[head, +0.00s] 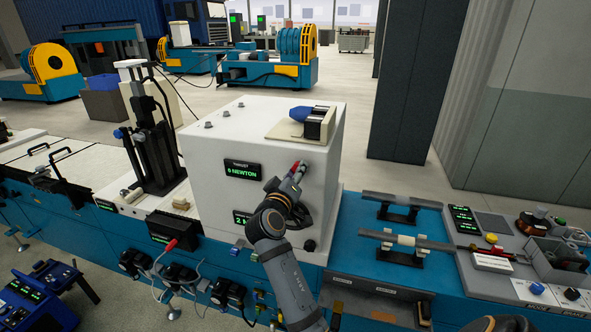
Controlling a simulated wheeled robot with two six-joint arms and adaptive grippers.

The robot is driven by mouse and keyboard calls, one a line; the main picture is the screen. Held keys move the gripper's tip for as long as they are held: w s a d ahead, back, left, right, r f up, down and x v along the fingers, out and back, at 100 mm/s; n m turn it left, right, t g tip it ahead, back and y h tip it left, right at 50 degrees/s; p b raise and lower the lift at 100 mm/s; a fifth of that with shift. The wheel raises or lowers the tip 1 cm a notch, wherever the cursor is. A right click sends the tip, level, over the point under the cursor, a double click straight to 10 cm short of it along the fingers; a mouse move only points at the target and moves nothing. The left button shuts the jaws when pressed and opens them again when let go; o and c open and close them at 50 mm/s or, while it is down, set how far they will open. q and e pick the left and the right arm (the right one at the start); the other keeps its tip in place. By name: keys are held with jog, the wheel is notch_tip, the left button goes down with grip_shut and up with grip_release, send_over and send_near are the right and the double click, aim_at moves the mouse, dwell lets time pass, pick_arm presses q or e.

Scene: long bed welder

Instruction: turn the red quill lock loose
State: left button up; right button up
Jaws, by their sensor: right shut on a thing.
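The red quill lock (294,167) shows as a small red piece on the front face of the white headstock box (225,135). My right gripper (292,180) reaches up to it from below and is shut on it. The fingers and wrist cover most of the lock, so its exact angle is hard to tell. My left gripper is not in view.
A thrust display (243,170) on the box reads 0 NEWTON; a second display (242,217) below is partly covered by my arm. A blue-tipped part (300,114) sits on top of the box. Rods on stands (405,240) and a control panel (492,240) lie to the right.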

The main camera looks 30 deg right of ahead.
jog(key=n+p, duration=0.3)
jog(key=n, duration=0.2)
jog(key=shift+n, duration=0.4)
jog(key=shift+f, duration=0.1)
jog(key=shift+n, duration=0.3)
jog(key=o, duration=1.2)
jog(key=shift+d, duration=0.2)
jog(key=shift+a, duration=0.1)
